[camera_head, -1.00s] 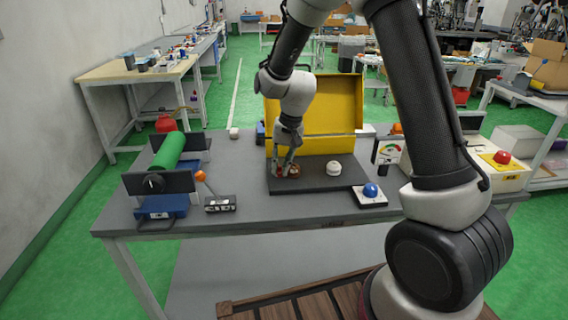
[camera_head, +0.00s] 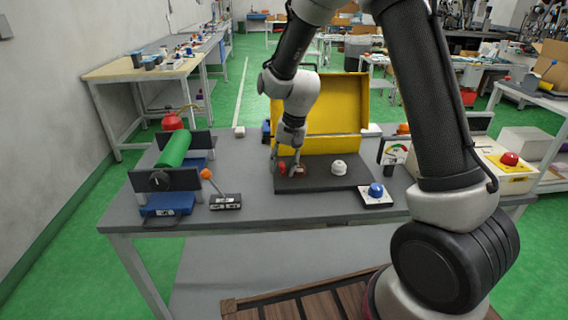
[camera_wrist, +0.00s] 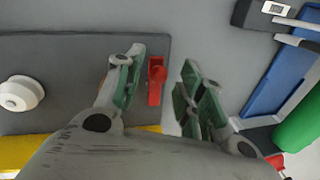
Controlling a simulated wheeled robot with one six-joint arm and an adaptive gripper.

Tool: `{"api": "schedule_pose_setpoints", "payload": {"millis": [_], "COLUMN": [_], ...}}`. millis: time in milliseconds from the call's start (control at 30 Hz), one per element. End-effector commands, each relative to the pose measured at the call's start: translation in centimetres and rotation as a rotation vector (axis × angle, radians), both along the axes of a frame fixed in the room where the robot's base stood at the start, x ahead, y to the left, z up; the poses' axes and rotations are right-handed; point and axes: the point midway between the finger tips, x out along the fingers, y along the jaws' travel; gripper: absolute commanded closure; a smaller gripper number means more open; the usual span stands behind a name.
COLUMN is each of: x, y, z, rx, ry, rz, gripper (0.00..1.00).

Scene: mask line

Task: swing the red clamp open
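The red clamp (camera_head: 282,168) is at the left end of the dark base plate (camera_head: 322,185) on the table. In the wrist view the clamp (camera_wrist: 155,88) is a small narrow red piece with a rounded knob, near the plate's edge. My gripper (camera_head: 287,168) is low over that end of the plate. In the wrist view my gripper (camera_wrist: 160,82) is open, one finger on each side of the clamp, with visible gaps. A brown, copper-coloured part (camera_head: 299,170) sits beside the clamp, partly hidden by a finger.
A white knob (camera_head: 339,167) stands on the plate to the right, with an open yellow case (camera_head: 350,100) behind. A blue button box (camera_head: 375,192) is at front right. An orange-knobbed lever (camera_head: 224,201) and a green roller (camera_head: 174,149) stand left.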

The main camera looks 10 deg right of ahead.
Motion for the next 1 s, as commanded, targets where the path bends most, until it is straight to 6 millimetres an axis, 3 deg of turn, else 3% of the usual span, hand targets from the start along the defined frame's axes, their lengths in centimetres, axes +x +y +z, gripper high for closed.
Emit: {"api": "schedule_pose_setpoints", "payload": {"millis": [367, 800, 1000], "x": [0.0, -0.6, -0.8], "y": [-0.2, -1.8, -2.1], "z": [0.9, 9.7, 11.6], "rx": [0.001, 0.001, 0.0], "ry": [-0.001, -0.004, 0.0], "rz": [0.0, 0.0, 0.001], "gripper": [0.6, 0.6, 0.6]}}
